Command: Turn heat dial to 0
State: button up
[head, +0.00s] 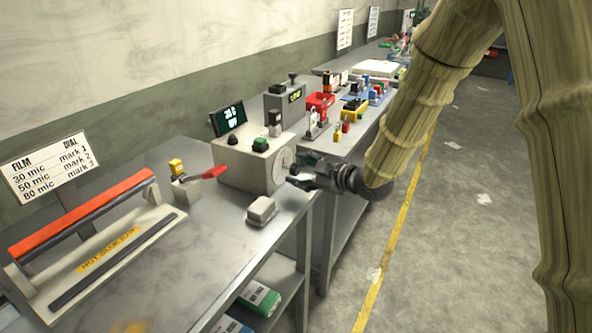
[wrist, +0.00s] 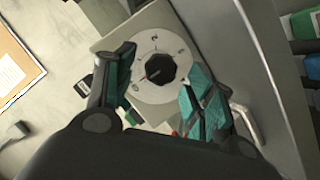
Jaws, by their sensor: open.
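The heat dial (head: 281,166) is a pale round disc on the right side of a grey control box (head: 243,166). In the wrist view the dial face (wrist: 150,95) carries dark marks around a black faceted knob (wrist: 170,69). A small red line on the knob points to the lower left, roughly toward a mark that looks like 0. My gripper (head: 298,177) is just in front of the dial in the head view. In the wrist view my gripper (wrist: 158,68) is open, its teal-padded fingers on either side of the knob. I cannot tell whether they touch it.
A red-handled lever (head: 213,172) and a small grey block (head: 262,210) stand near the box. An orange-barred sealer (head: 90,240) is at the left. A second bench (head: 312,143) with several devices stands behind. The floor (head: 460,190) at the right is clear.

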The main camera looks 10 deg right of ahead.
jog(key=v, duration=0.9)
jog(key=s+d+f+m+g+h+p, duration=0.1)
jog(key=s+d+f+m+g+h, duration=0.35)
jog(key=f, duration=1.05)
jog(key=s+a+f+m+h+p, duration=0.1)
jog(key=s+f+m, duration=0.4)
jog(key=s+f, duration=0.75)
jog(key=s+d+f+m+g+h, duration=0.1)
jog(key=s+f+m+g, duration=0.1)
jog(key=s+f, duration=0.3)
jog(key=s+d+f+m+g+h+p, duration=0.1)
jog(key=s+f+m+g, duration=0.1)
jog(key=s+f, duration=0.4)
jog(key=s+d+f+m+g+h, duration=0.1)
jog(key=s+f+m+g, duration=0.2)
jog(key=s, duration=1.1)
notch_tip(320, 180, down, 2)
jog(key=shift+f+h, duration=0.25)
jog(key=shift+h, duration=0.1)
